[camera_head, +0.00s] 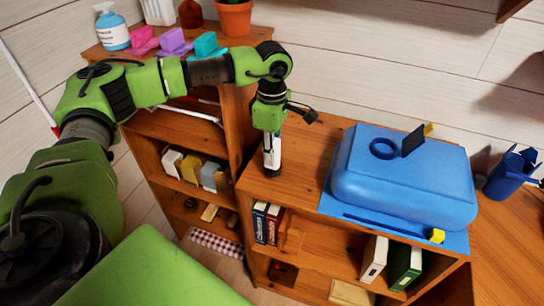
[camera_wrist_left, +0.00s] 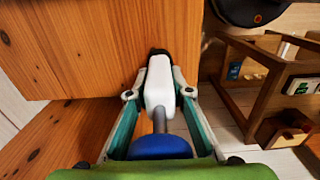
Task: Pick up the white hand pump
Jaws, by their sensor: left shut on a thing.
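The white hand pump (camera_wrist_left: 158,85) is between the two fingers of my left gripper (camera_wrist_left: 156,93) in the left wrist view. It has a white body, a grey rod, a blue part close to my palm and a dark far end. In the head view, my left gripper (camera_head: 272,150) points down over the left part of the wooden shelf top (camera_head: 290,190), shut on the pump. Only a little white and a dark tip show there. I cannot tell whether the tip touches the wood. My right gripper is not in view.
A blue case (camera_head: 400,185) lies on a blue mat to the right, with a blue ring and a small dark panel on it. A blue cup (camera_head: 507,178) stands at the far right. Stands and a bottle (camera_head: 112,30) are at the upper left.

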